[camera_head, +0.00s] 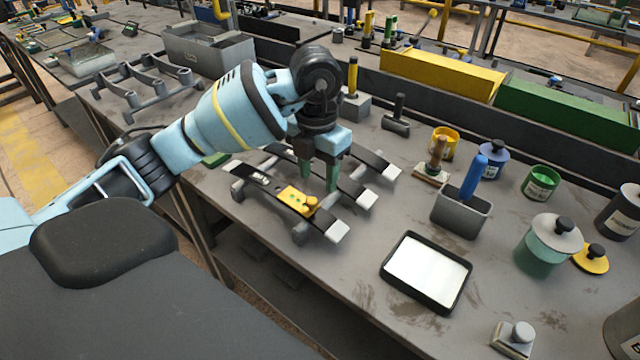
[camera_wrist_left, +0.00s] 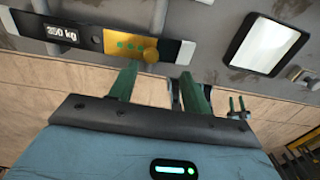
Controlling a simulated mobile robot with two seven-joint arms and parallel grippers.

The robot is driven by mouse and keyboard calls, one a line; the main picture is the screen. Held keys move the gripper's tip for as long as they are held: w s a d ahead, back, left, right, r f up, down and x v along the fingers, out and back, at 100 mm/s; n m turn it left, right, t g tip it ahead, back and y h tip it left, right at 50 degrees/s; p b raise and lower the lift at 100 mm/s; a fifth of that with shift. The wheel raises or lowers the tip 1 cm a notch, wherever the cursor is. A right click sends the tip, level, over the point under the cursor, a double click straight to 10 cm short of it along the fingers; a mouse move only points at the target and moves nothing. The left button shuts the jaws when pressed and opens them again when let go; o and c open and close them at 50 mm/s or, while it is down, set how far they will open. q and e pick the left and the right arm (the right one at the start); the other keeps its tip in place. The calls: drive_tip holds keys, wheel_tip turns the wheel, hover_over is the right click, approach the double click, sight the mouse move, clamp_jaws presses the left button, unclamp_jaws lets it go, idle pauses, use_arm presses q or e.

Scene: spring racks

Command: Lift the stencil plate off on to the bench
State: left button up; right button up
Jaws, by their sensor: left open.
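The stencil plate (camera_head: 293,197) is a small yellow plate with green dots and a round yellow knob. It lies on the nearest dark leaf spring (camera_head: 325,220), whose ends are pale. My left gripper (camera_head: 319,178) points down over the springs, just behind the plate in the head view. In the left wrist view its green fingers (camera_wrist_left: 158,88) are apart with nothing between them, and the knob shows close to one fingertip.
Two more leaf springs lie behind the nearest one on the rack. A black-rimmed white tray (camera_head: 426,271) and a grey holder with a blue-handled tool (camera_head: 461,212) stand to the right on the bench (camera_head: 350,280). Several pots stand farther right. Bare bench shows between rack and tray.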

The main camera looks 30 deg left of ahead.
sight(312, 200)
use_arm(q)
drive_tip(key=shift+a+r, duration=0.3)
drive_tip(key=shift+r, duration=0.05)
drive_tip(key=shift+s+r, duration=0.1)
drive_tip(key=shift+s, duration=0.35)
drive_tip(key=shift+f, duration=1.4)
drive_tip(key=shift+a+f, duration=0.15)
drive_tip(key=shift+f, duration=1.15)
drive_tip(key=shift+a+f, duration=0.15)
drive_tip(key=shift+f, duration=1.1)
drive_tip(key=c, duration=0.9)
drive_tip(key=shift+r, duration=0.15)
